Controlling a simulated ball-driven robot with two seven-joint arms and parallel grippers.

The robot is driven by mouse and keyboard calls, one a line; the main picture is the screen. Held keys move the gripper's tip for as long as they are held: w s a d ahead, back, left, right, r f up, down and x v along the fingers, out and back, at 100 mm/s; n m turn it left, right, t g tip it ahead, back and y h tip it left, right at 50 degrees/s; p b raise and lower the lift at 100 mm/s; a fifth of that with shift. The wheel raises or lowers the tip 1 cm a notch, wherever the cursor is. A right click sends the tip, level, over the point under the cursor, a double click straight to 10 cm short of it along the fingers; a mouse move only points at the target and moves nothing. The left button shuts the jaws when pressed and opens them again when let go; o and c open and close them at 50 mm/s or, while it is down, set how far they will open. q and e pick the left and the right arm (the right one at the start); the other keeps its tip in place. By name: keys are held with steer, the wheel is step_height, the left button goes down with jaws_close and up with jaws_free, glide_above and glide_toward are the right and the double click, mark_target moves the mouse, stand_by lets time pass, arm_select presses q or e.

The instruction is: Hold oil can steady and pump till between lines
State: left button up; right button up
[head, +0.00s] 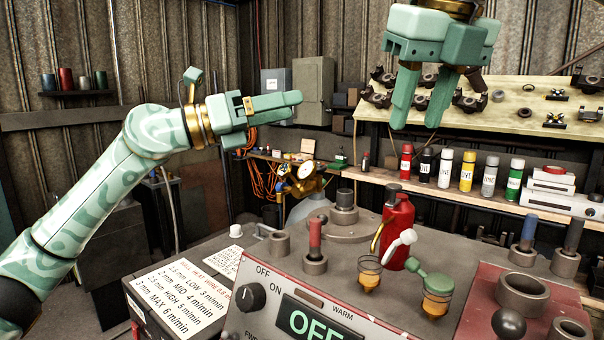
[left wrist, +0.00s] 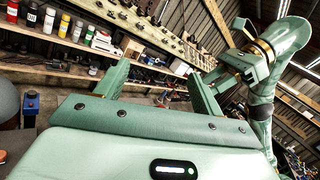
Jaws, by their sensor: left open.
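The red oil can (head: 396,232) stands upright on top of the grey machine housing, with a white lever or spout at its side. Two small glass cups with amber liquid, a left one (head: 369,273) and a right one (head: 437,295) with a green lid, stand in front of it. Lines on them are too small to read. My left gripper (head: 290,106) is raised to the upper left of the can, seen side-on; its fingers are apart and empty in the left wrist view (left wrist: 158,82). My right gripper (head: 418,122) is open and empty, fingers down, high above the can.
Blue and dark levers (head: 526,236) stand at the right. A shelf (head: 450,185) with several dye bottles is behind. Space around the raised grippers looks clear.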

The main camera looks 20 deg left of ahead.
mark_target(385, 205)
arm_select(q)
steer(key=s+d+f+m+g+y, duration=0.5)
steer(key=s+d+f, duration=0.1)
steer(key=s+f, duration=0.15)
steer(key=x, duration=1.7)
steer(key=shift+w+a, duration=0.25)
steer(key=shift+w, duration=0.1)
steer(key=c, duration=1.1)
steer(key=shift+c, duration=0.2)
steer(key=shift+f, duration=0.15)
